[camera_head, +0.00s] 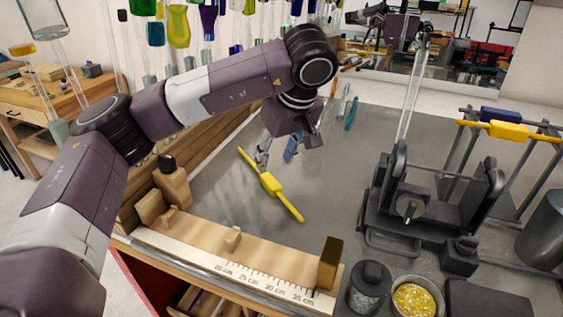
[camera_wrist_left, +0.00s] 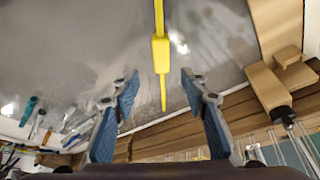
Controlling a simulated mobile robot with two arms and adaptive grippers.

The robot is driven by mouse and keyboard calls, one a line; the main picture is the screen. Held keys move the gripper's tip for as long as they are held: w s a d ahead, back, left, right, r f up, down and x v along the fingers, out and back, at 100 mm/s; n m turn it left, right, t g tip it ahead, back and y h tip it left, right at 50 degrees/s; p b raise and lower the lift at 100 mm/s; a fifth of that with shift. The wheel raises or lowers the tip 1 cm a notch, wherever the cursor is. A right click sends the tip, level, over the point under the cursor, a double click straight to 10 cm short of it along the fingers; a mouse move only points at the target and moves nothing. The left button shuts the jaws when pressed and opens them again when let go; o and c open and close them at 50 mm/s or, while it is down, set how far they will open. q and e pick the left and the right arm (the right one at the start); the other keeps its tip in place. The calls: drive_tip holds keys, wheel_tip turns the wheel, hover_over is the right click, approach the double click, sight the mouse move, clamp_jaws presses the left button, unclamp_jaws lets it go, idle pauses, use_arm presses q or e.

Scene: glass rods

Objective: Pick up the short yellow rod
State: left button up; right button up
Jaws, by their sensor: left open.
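A yellow rod (camera_head: 270,184) with a thicker yellow block at its middle lies slantwise on the grey tabletop (camera_head: 335,170), in front of my left gripper. My left gripper (camera_head: 277,153) points down over the table near the rod's far half, open and empty. In the left wrist view the rod (camera_wrist_left: 160,52) runs down from the top edge, and its tip ends between the spread blue-padded fingers (camera_wrist_left: 160,85). I cannot tell the exact height of the fingers above the table. My right gripper is not in view.
Another yellow rod with a block (camera_head: 508,130) rests on a dark rack at right. A black fixture (camera_head: 425,205) holds an upright glass tube. A wooden ruler jig (camera_head: 240,255) lines the front edge, with a bowl of yellow granules (camera_head: 414,298) nearby. Small tools lie behind.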

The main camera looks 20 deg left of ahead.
sight(268, 177)
use_arm(q)
drive_tip(key=shift+w, duration=0.15)
drive_tip(key=shift+a+f, duration=0.2)
drive_tip(key=shift+f, duration=0.4)
drive_tip(key=shift+a+f, duration=0.1)
drive_tip(key=shift+f, duration=0.2)
drive_tip(key=shift+a+f, duration=0.15)
drive_tip(key=shift+f, duration=0.05)
drive_tip(key=p+x, duration=0.2)
drive_tip(key=x, duration=0.3)
drive_tip(key=shift+a, duration=0.1)
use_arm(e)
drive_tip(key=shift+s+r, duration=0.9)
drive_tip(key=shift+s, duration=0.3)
use_arm(q)
drive_tip(key=shift+c, duration=0.5)
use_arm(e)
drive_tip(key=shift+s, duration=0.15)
